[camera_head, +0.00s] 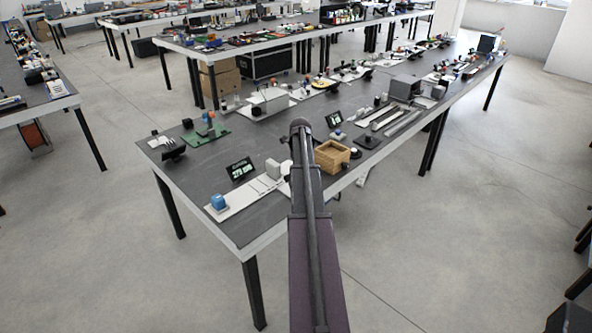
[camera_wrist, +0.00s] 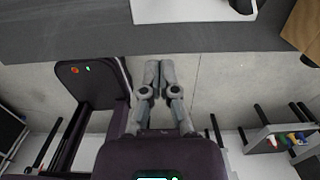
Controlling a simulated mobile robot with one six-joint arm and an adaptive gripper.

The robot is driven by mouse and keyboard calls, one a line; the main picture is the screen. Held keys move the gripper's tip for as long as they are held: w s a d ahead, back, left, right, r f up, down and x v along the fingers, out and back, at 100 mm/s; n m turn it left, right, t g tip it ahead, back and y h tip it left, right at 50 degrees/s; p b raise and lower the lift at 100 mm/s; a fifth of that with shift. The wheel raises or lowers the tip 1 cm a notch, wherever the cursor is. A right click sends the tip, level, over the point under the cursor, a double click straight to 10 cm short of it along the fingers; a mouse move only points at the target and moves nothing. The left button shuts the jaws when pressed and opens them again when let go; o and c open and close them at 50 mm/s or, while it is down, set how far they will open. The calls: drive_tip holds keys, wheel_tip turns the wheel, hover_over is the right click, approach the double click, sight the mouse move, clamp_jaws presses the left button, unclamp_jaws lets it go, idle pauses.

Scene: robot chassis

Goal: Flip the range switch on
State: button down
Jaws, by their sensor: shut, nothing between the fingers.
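I cannot make out a range switch for certain in either view. In the head view, a white base plate (camera_head: 246,196) on the near table carries a blue-topped block (camera_head: 218,202) and a pale upright block (camera_head: 273,169). A black display (camera_head: 240,169) with lit digits stands behind it. My arm covers the plate's right end. In the wrist view, my gripper (camera_wrist: 160,68) is shut and empty, its fingertips close to the table's edge strip. A white plate (camera_wrist: 180,11) lies on the table beyond the fingertips. My gripper's fingers are hidden in the head view.
A wooden box (camera_head: 332,157) stands right of my arm; it also shows in the wrist view (camera_wrist: 303,28). A second display (camera_head: 334,119) and grey rails (camera_head: 388,119) lie farther back. The dark table (camera_head: 205,166) has bare room at its left.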

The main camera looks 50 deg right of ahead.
wheel_tip(320, 180, up, 8)
drive_tip(key=w+p, duration=0.1)
drive_tip(key=p, duration=0.6)
drive_tip(key=shift+w+r+p, duration=0.2)
drive_tip(key=shift+p, duration=0.15)
idle(0.5)
drive_tip(key=w+a+n, duration=0.3)
drive_tip(key=a+n, duration=1.4)
drive_tip(key=a, duration=1.5)
drive_tip(key=s+a+n, duration=0.3)
drive_tip(key=a+n, duration=0.3)
drive_tip(key=a, duration=0.2)
drive_tip(key=s+a+n, duration=0.4)
drive_tip(key=a+n, duration=0.3)
drive_tip(key=a, duration=0.2)
drive_tip(key=s+a+n, duration=0.3)
drive_tip(key=a+n, duration=0.3)
drive_tip(key=a, duration=0.3)
drive_tip(key=shift+s+a+n, duration=0.25)
drive_tip(key=shift+s+n, duration=0.15)
